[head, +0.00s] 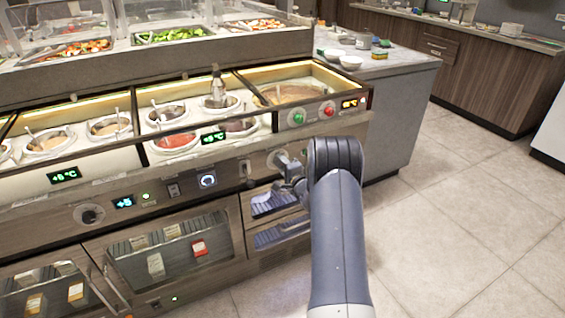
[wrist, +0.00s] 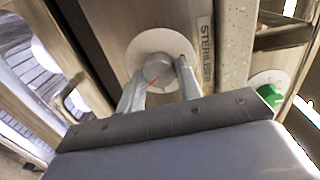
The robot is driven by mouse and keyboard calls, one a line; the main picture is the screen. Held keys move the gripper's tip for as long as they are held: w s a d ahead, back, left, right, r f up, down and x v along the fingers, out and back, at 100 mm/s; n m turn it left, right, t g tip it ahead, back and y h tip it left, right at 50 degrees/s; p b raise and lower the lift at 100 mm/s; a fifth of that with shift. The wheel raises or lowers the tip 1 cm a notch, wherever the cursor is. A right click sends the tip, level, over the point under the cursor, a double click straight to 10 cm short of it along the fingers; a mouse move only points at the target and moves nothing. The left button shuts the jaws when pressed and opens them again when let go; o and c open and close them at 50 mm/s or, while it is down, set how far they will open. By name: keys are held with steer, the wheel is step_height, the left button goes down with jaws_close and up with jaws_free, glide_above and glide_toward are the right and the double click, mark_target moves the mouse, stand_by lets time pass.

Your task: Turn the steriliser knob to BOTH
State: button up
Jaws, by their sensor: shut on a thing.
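The steriliser knob (wrist: 157,69) is a grey round knob on a pale disc, with a small red mark on it. A label reading "STERILIS…" (wrist: 206,50) is on the panel beside it in the wrist view. My gripper (wrist: 160,88) is shut on the knob, with one finger on each side. In the head view my gripper (head: 292,178) reaches the counter's front panel, and the knob is mostly hidden behind the fingers and arm. I cannot read any position marks around the knob, and its setting cannot be told.
A green button (head: 297,118) and a red button (head: 328,109) sit above on the same counter front. A handle (wrist: 72,98) is close to my gripper in the wrist view. Sauce wells (head: 175,141) line the counter top. The floor (head: 450,200) to the right is clear.

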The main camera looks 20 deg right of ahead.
steer(key=shift+m, duration=0.5)
stand_by(0.3)
steer(key=o, duration=1)
steer(key=shift+c, duration=0.2)
steer(key=s+p, duration=0.1)
steer(key=s, duration=0.9)
steer(key=shift+s+d+r, duration=0.25)
steer(key=shift+s, duration=0.1)
